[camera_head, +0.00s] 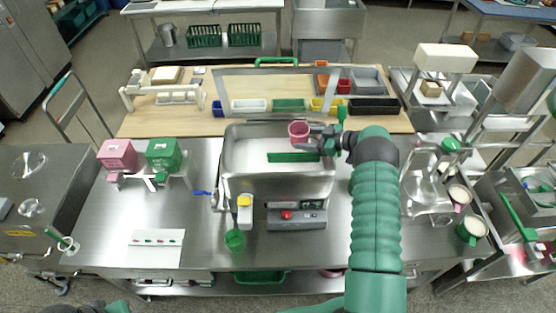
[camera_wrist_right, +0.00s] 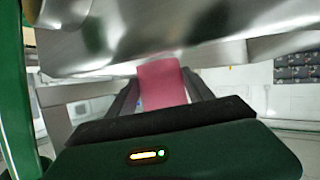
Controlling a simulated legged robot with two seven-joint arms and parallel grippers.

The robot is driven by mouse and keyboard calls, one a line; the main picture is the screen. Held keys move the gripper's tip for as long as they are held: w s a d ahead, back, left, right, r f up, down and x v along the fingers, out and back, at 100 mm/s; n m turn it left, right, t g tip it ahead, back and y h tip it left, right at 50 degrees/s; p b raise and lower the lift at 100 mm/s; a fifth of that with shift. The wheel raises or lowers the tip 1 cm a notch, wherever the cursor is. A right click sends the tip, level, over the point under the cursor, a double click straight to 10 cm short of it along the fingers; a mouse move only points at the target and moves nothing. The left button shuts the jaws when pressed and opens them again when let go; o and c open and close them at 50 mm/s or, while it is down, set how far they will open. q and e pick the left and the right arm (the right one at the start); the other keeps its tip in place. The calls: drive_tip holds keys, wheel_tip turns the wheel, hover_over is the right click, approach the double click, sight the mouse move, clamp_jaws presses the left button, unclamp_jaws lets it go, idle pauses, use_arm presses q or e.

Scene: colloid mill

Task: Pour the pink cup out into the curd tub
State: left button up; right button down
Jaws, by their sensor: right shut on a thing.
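The pink cup (camera_head: 299,131) is held above the back right part of a steel tub (camera_head: 228,165) with white contents, which I take as the curd tub. Its open top shows in the head view and it looks near upright; any small tilt is hard to tell. My right gripper (camera_head: 318,134) comes from the right and is shut on the cup. In the right wrist view the pink cup (camera_wrist_right: 162,84) sits between the dark fingers. The cup's contents cannot be made out. My left gripper is not in view; only slivers of my left arm show at the bottom edge.
A control box (camera_head: 297,217) and a yellow-topped fitting (camera_head: 244,200) stand in front. Pink (camera_head: 118,154) and green (camera_head: 164,153) boxes stand left. Behind is a wooden board (camera_head: 190,120) with small bins. The left counter is mostly clear.

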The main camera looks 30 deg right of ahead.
drive_tip(key=shift+s+a+f+n+h+p, duration=0.25)
drive_tip(key=shift+a+n+h+p, duration=0.2)
drive_tip(key=shift+p, duration=0.15)
drive_tip(key=shift+s+a+f+n+h+p, duration=0.15)
drive_tip(key=shift+s+a+n+h+p, duration=0.1)
drive_tip(key=shift+s+a+n+p, duration=0.15)
drive_tip(key=a+r+n+h, duration=0.1)
drive_tip(key=a+n+t+h, duration=0.1)
drive_tip(key=n, duration=0.1)
drive_tip(key=a+r+n+h, duration=0.1)
drive_tip(key=shift+s+r+n+t+h, duration=0.25)
drive_tip(key=shift+r+n+t+h, duration=0.05)
drive_tip(key=shift+r+n+h, duration=0.1)
drive_tip(key=shift+f, duration=0.15)
drive_tip(key=shift+a+r+n+t+h+b, duration=0.2)
drive_tip(key=shift+r+n+t+h+b, duration=0.15)
drive_tip(key=shift+n+h+b, duration=0.6)
